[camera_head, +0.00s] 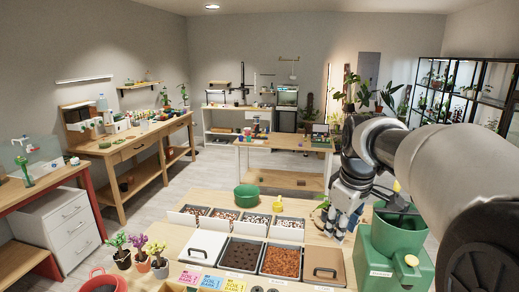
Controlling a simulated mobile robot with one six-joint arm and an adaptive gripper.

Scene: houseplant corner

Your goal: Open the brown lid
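The brown lid (323,258) is a tan-brown square panel with a dark handle on its front part. It lies flat at the right end of the front row of bins on the near wooden table. It appears to cover the bin beneath it, so that bin's contents are hidden. My gripper (337,226) hangs pointing down, above and behind the lid in the picture, near the back row of bins. It does not appear to touch the lid. Its fingers are small and partly overlapped, so their opening is unclear.
A white lid (204,245) covers the front-left bin. Open bins of dark soil (241,254) and orange-brown material (281,262) lie between. A green container (390,240) stands close on the right. A green bowl (247,194) stands behind; small potted plants (140,258) stand left.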

